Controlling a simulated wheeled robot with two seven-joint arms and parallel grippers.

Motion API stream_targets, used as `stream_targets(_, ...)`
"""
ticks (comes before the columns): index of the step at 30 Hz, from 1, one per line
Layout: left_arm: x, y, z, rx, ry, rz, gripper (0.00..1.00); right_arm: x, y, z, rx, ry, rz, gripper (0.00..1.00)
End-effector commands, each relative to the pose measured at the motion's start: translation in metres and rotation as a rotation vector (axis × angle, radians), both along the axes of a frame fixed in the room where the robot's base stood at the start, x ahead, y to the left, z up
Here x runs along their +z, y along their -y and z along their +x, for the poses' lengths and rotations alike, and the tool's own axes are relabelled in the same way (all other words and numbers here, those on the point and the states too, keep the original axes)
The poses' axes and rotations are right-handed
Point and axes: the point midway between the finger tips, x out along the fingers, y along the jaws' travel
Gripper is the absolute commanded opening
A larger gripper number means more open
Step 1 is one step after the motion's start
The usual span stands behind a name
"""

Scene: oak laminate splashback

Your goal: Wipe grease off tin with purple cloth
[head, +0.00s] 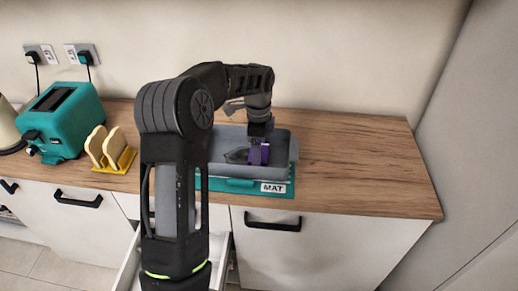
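A grey rectangular tin (283,171) stands on a teal mat (222,185) with a white "MAT" label, near the front of the counter. My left arm reaches over the counter, and its gripper (258,152) points down inside the tin. The gripper is shut on the purple cloth (260,155), low over the tin's floor; whether the cloth touches the floor is hard to tell. A dark patch (236,156), which looks like grease, shows on the tin floor left of the cloth. My arm hides the tin's left end. My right gripper is not in view.
A teal toaster (72,115) and a yellow rack (118,164) holding bread slices (97,146) stand to the left. A drawer (127,270) is open below the counter, partly behind my arm. The wooden counter (365,165) is clear right of the tin.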

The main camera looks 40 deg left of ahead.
Motion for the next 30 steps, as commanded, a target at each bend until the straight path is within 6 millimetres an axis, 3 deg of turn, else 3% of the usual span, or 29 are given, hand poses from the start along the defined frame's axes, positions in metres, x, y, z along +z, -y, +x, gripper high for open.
stream_targets(12, -0.002, -0.017, -0.009, 0.002, 0.0, 0.001, 0.58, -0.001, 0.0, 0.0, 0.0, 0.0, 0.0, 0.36)
stream_targets(30, -0.003, -0.027, -0.016, 0.002, -0.005, 0.002, 0.58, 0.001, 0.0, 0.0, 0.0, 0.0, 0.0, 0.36)
